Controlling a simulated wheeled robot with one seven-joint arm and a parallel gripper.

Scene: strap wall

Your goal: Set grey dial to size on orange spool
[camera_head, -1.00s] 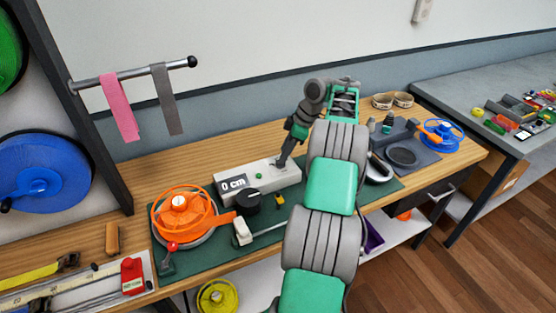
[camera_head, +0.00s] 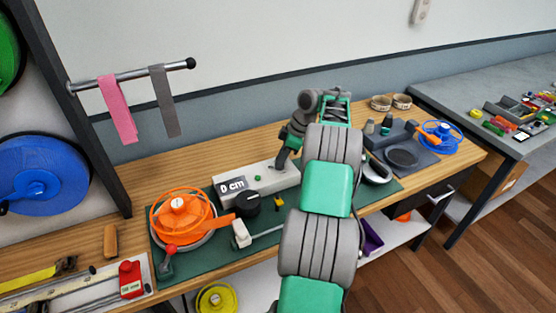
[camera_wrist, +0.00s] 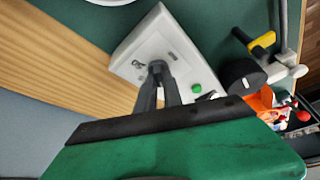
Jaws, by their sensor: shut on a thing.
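The white box (camera_head: 262,182) stands on the green mat, and its display (camera_head: 232,187) reads "0 cm". My gripper (camera_head: 281,163) reaches down to the right part of the box top. In the wrist view my gripper (camera_wrist: 157,72) has its fingers close together, shut on the small grey dial (camera_wrist: 156,65), which they mostly hide. A green button (camera_wrist: 196,88) sits on the same face. The orange spool (camera_head: 165,215) lies at the left of the mat. It has a pale label on its hub (camera_head: 178,203), too small to read.
A red-knobbed lever (camera_head: 170,250) is at the spool's front. A grey tray (camera_head: 402,158) and blue spool (camera_head: 440,135) are to the right.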

